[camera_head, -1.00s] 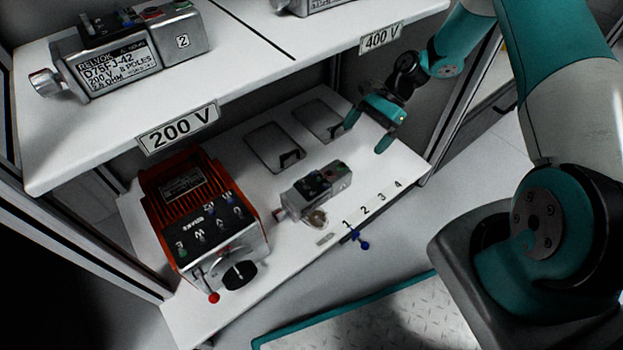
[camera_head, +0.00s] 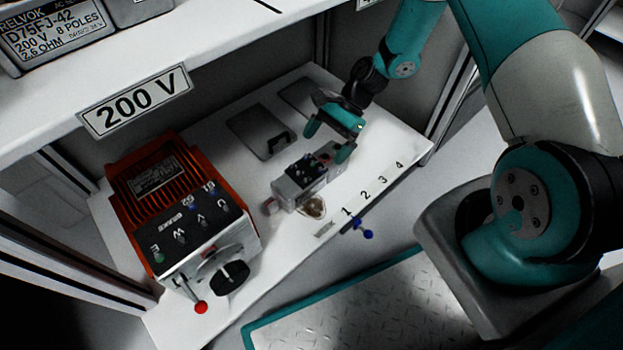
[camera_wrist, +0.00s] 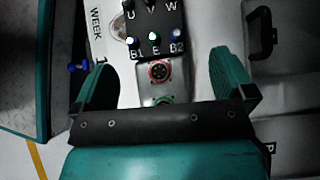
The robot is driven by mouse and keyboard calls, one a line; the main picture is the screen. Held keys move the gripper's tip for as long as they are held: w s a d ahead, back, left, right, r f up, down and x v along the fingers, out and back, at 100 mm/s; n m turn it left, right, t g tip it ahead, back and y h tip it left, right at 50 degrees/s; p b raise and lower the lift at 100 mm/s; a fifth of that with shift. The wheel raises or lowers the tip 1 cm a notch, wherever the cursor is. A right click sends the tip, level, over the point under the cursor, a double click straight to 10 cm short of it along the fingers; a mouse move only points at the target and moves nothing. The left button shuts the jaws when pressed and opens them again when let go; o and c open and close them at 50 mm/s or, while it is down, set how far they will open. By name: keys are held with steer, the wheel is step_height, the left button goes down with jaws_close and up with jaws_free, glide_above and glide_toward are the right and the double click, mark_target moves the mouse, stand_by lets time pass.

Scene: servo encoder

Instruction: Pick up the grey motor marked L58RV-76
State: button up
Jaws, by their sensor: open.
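A grey motor (camera_head: 288,190) lies on the lower white bench, with a black terminal block on top and a shaft at its near left end. No L58RV-76 mark can be read on it. My gripper (camera_head: 328,140) is open, at the motor's far right end. In the wrist view, my gripper's (camera_wrist: 163,72) teal fingers stand on either side of the motor (camera_wrist: 158,98), with a gap on each side. The motor's connector end, with a red-ringed and a green-ringed socket, shows between them. Another grey motor (camera_head: 60,35), marked D75FJ-42, stands on the upper shelf.
An orange and grey tester box (camera_head: 180,215) with knobs stands left of the motor. The upper shelf (camera_head: 240,55), with a 200 V sign (camera_head: 135,99), overhangs the bench's back. A black handle (camera_head: 280,143) sits behind the motor. A blue knob (camera_head: 367,234) is at the bench's front edge.

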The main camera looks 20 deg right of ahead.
mark_target(315, 162)
steer(key=shift+s+b+x, duration=0.1)
steer(key=shift+b+x, duration=1.05)
steer(key=shift+x, duration=0.25)
steer(key=shift+s+b+x, duration=0.15)
steer(key=shift+b+x, duration=0.95)
steer(key=shift+x, duration=0.3)
steer(key=shift+d, duration=0.15)
steer(key=c, duration=1.7)
steer(key=shift+r, duration=0.1)
steer(key=shift+c, duration=0.7)
steer(key=shift+r, duration=0.1)
